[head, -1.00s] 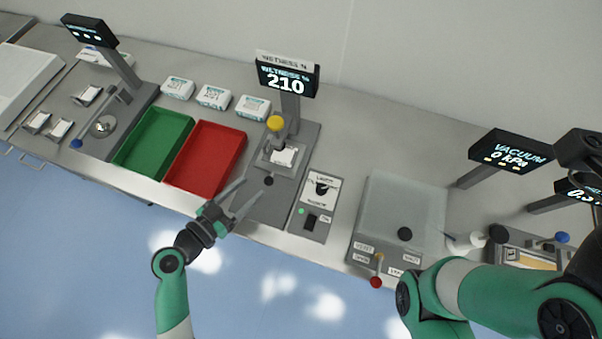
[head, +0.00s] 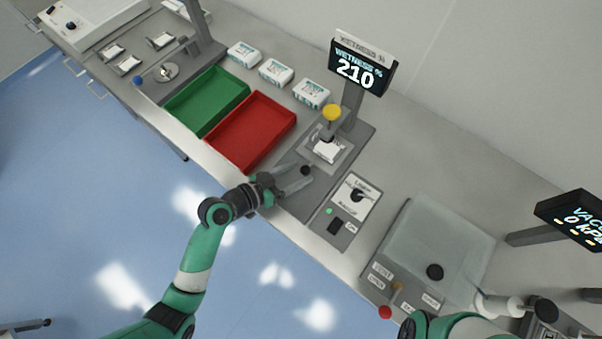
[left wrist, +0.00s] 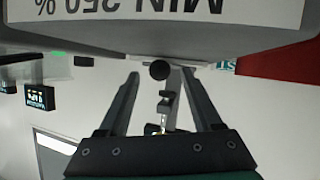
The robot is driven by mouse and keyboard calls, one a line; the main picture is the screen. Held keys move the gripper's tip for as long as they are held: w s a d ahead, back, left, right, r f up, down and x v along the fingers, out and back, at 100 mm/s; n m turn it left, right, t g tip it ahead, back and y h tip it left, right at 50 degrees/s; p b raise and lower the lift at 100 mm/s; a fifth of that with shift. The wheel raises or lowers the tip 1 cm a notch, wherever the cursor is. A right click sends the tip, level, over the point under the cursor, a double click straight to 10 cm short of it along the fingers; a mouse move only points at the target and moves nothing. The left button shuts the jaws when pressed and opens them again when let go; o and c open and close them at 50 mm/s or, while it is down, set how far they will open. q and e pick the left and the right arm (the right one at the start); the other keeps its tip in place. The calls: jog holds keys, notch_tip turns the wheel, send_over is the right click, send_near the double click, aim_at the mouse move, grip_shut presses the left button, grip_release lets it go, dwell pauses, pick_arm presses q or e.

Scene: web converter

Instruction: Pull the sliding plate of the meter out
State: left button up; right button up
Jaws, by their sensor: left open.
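The wetness meter (head: 338,172) stands on the bench, with a yellow knob (head: 332,112) on top and a display reading 210. Its sliding plate (head: 325,150) carries a white pad and sits under the press. The plate's round black knob (head: 305,170) is at the front; it also shows in the left wrist view (left wrist: 160,70). My left gripper (head: 307,174) is open, its fingertips on either side of the knob in both views. Whether they touch it I cannot tell. My right gripper is out of view; only part of that arm shows at bottom right.
Green (head: 190,120) and red (head: 232,155) trays lie left of the meter, with several white packs (head: 276,72) behind. A switch box (head: 347,212) stands close on its right. Further right is a vacuum unit (head: 440,247). The bench front is clear.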

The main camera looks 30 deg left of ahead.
pick_arm(q)
jog(key=shift+x, duration=0.95)
grip_shut()
dwell(0.7)
